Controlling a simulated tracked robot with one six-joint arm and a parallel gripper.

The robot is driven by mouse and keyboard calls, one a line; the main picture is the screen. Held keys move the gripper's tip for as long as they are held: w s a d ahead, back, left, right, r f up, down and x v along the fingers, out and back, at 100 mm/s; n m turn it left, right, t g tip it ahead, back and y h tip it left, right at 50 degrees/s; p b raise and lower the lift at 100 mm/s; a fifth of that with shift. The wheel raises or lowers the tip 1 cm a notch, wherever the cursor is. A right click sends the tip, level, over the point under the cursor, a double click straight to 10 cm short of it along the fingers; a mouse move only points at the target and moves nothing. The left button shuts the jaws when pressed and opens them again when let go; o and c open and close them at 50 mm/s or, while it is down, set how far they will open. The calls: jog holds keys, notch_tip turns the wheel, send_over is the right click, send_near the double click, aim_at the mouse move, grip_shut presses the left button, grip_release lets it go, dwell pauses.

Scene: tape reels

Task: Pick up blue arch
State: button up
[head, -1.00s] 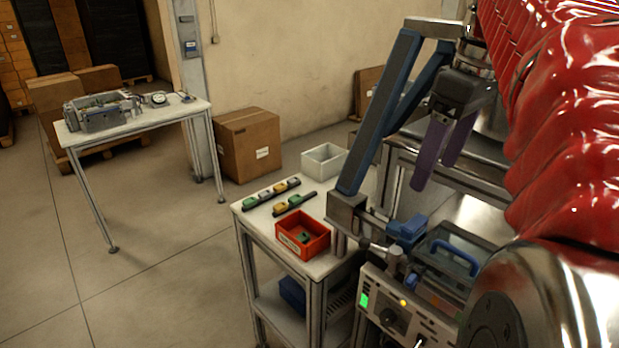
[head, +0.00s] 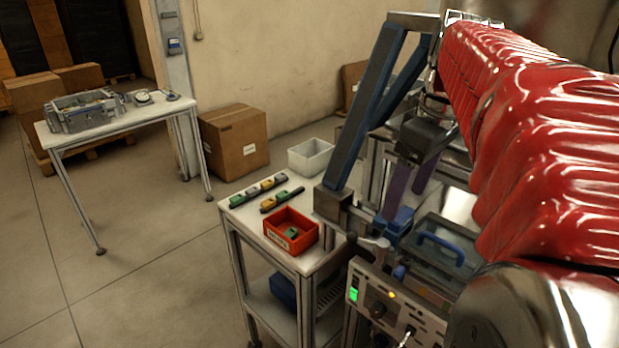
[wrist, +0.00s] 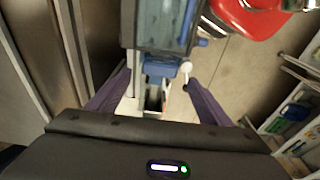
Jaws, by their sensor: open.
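A blue arch (head: 441,247), shaped like a handle, stands on the clear lid of a bench machine (head: 397,310) in the head view. My gripper (head: 408,200) has two purple fingers pointing down, spread and empty, above and to the left of the arch in the head view. In the wrist view the fingers (wrist: 155,92) stand apart on both sides of a blue block (wrist: 165,70) on the machine. The same block (head: 397,222) is partly behind a fingertip in the head view.
A blue-grey jointed frame (head: 368,110) rises left of my gripper. A white cart (head: 250,222) holds a red bin (head: 291,233), a white bin (head: 311,157) and small coloured blocks. A table (head: 110,118) and cardboard box (head: 235,142) stand farther left, with open floor in front.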

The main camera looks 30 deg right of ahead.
aim_at(401, 213)
jog(key=shift+f, duration=0.25)
jog(key=shift+w+f, duration=0.15)
jog(key=shift+f, duration=1.15)
jog(key=shift+w+f, duration=0.15)
jog(key=shift+f, duration=1.1)
jog(key=shift+c, duration=0.2)
jog(key=c, duration=1.1)
jog(key=shift+r, duration=0.1)
notch_tip(401, 213, up, 10)
jog(key=shift+f, duration=0.1)
